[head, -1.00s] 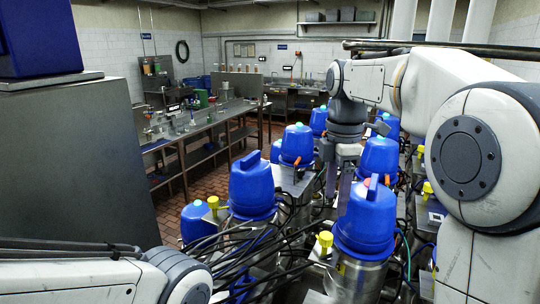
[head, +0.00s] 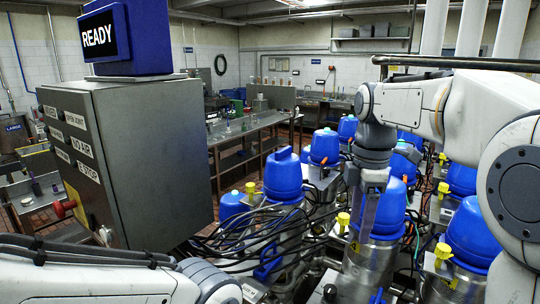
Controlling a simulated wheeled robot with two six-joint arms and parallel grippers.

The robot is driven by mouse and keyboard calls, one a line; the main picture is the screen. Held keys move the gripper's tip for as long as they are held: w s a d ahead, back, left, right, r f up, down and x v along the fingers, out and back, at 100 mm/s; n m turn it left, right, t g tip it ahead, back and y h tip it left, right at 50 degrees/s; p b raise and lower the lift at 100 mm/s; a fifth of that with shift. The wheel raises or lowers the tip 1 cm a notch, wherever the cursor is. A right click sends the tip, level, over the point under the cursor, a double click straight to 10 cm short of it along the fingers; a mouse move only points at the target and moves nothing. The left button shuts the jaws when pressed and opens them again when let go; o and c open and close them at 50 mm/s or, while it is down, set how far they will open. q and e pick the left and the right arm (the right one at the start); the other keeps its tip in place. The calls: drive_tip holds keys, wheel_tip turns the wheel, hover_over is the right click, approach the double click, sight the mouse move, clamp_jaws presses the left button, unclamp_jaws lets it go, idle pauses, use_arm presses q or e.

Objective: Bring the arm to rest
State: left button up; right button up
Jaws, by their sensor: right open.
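My right arm comes in from the right, and its gripper (head: 362,214) points down with its two fingers apart. It holds nothing that I can see. In the head view the fingers overlap a blue-capped valve (head: 392,208); I cannot tell whether they touch it. My left arm (head: 110,280) crosses the lower left corner, and its gripper is outside the picture.
Several blue-capped valves (head: 283,178) on steel bodies crowd the middle and right, with yellow knobs (head: 343,220) and black hoses (head: 235,235) among them. A grey control cabinet (head: 155,150) with a blue READY display (head: 125,38) stands left. A steel workbench (head: 250,127) stands behind.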

drive_tip(key=s+a+f+m+b, duration=0.3)
drive_tip(key=s+f, duration=0.4)
drive_tip(key=f, duration=0.3)
drive_tip(key=s+a+f+m+b, duration=0.3)
drive_tip(key=s+a+f+b, duration=0.2)
drive_tip(key=s+f, duration=0.3)
drive_tip(key=s+a+f+m+y+b, duration=0.1)
drive_tip(key=s+a+f+m+b, duration=0.3)
drive_tip(key=f, duration=0.8)
drive_tip(key=s+b, duration=0.2)
drive_tip(key=s, duration=0.2)
drive_tip(key=shift+s+a, duration=0.2)
drive_tip(key=shift+a, duration=0.15)
